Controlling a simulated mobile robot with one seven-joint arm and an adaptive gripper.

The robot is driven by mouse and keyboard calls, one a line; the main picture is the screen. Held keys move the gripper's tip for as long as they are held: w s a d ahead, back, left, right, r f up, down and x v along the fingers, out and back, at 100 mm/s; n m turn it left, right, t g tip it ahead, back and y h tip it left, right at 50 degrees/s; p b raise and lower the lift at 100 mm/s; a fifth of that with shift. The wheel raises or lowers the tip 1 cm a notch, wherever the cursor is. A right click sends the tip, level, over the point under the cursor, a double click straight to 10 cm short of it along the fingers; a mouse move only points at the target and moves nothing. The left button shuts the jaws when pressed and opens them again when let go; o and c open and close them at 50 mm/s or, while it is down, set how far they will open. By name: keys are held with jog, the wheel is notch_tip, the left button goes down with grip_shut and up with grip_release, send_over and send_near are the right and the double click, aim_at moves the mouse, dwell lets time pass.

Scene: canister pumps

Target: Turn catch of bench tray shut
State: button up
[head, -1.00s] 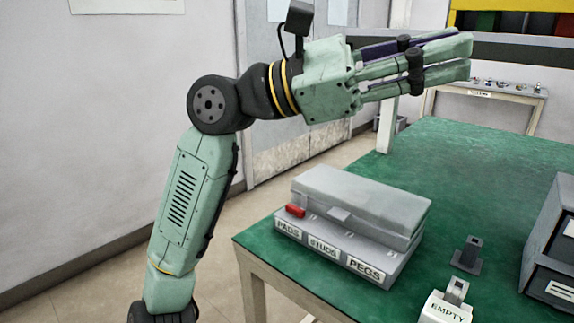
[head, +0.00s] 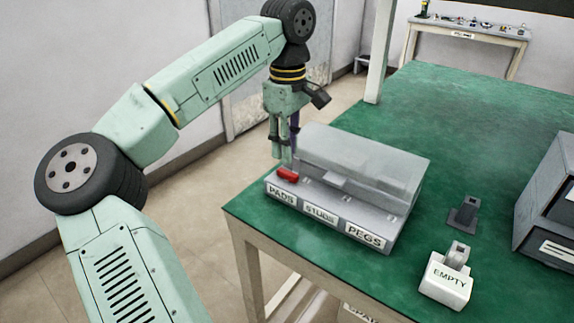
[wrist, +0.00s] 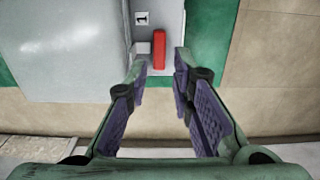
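The bench tray (head: 330,221) is a grey box on the green bench, labelled PADS, STUDS and PEGS, with its grey lid (head: 365,163) lying down over it. The red catch (head: 288,174) is at the tray's left front corner, beside the lid. In the wrist view the catch (wrist: 159,50) is a red bar just ahead of the fingers, roughly in line with the gap between them. My gripper (head: 282,155) points down close to the catch; in the wrist view it is open and empty (wrist: 161,72). Whether the fingertips touch anything is unclear.
A small dark post (head: 464,214) and a white block marked EMPTY (head: 446,282) stand right of the tray. A grey drawer unit (head: 548,195) is at the right edge. The bench (head: 440,130) is clear behind the tray. A side table (head: 465,40) stands farther back.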

aim_at(288, 172)
notch_tip(288, 172, down, 6)
jog(key=shift+r, duration=0.1)
jog(key=shift+c, duration=0.3)
grip_shut()
